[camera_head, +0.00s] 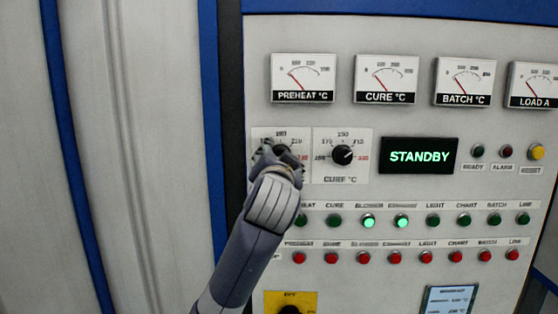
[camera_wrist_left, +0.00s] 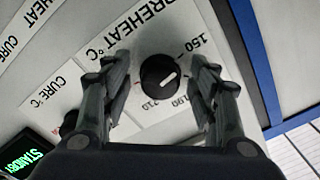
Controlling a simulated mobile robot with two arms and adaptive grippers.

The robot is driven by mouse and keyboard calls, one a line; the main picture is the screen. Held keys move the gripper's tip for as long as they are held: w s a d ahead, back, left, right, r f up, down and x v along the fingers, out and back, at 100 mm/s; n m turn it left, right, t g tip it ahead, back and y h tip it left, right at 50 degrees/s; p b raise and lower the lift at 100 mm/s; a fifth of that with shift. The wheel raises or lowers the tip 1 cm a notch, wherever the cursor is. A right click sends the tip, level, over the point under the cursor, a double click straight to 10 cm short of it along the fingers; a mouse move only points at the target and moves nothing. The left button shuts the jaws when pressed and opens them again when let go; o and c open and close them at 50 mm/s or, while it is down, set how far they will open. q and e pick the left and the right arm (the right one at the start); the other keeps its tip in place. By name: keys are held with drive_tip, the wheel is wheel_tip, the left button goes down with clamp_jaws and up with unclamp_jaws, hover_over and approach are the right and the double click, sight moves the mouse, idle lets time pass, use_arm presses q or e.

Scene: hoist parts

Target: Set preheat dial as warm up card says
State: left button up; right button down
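The preheat dial is a black round knob with a white pointer mark, best seen in the left wrist view (camera_wrist_left: 160,75) on a white scale plate. In that view the mark slants up to the right; I cannot read its exact value. My left gripper (camera_wrist_left: 158,66) is open, one finger on each side of the knob, with visible gaps. In the head view my left gripper (camera_head: 279,153) covers most of the preheat dial. A small framed card or screen (camera_head: 450,301) sits at the lower right; its text is too small to read. My right gripper is not in view.
The cure dial (camera_head: 343,155) is close to the right of the preheat dial. A display (camera_head: 419,156) reads STANDBY. Gauges, including the preheat gauge (camera_head: 303,78), line the top. Rows of green and red buttons (camera_head: 363,257) lie below. A yellow plate (camera_head: 290,300) is lower down.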

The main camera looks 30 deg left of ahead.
use_arm(q)
drive_tip(key=shift+s, duration=0.1)
drive_tip(key=v, duration=1.2)
idle(0.4)
